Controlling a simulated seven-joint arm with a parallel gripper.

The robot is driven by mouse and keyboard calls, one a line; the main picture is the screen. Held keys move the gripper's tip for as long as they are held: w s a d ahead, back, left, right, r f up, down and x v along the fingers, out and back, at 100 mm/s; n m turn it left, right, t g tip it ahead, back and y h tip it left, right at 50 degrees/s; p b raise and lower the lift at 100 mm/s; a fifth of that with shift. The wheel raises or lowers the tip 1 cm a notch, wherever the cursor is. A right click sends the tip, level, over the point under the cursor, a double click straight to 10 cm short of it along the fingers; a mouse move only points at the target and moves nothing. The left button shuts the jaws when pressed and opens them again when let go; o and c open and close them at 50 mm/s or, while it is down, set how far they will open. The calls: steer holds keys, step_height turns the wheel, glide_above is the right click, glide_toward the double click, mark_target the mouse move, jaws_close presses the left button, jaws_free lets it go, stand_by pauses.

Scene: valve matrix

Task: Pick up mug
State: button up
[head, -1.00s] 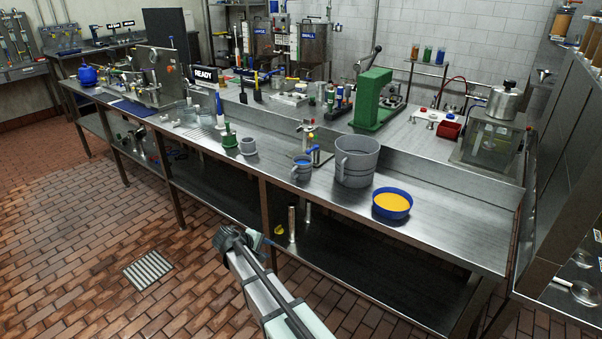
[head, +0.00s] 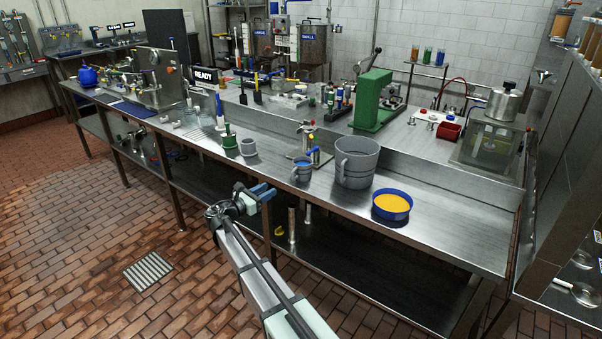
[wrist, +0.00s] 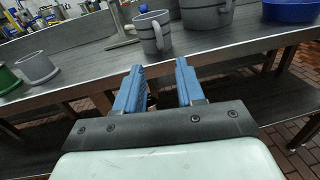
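A grey mug (head: 302,172) with banded sides and a handle stands upright near the front edge of the steel bench. It also shows in the wrist view (wrist: 153,33), beyond my fingertips, with its handle towards the lower middle of that picture. Something blue shows at its mouth in the head view. My gripper (head: 264,191) is in front of the bench edge, left of and nearer than the mug. In the wrist view my gripper (wrist: 160,66) has its two blue fingers apart with nothing between them. It does not touch the mug.
A large grey jug (head: 357,164) stands right of the mug, and a blue bowl of orange contents (head: 392,205) farther right. A small valve stand (head: 314,151) is just behind the mug. A grey cup (head: 248,147) and green funnel-like piece (head: 229,138) stand left. The steel bench's front edge (wrist: 215,50) lies beyond my fingers.

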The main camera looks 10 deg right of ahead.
mark_target(292, 175)
steer(key=x, duration=1.3)
steer(key=shift+w+d+r, duration=0.15)
steer(key=shift+c, duration=0.4)
jaws_close()
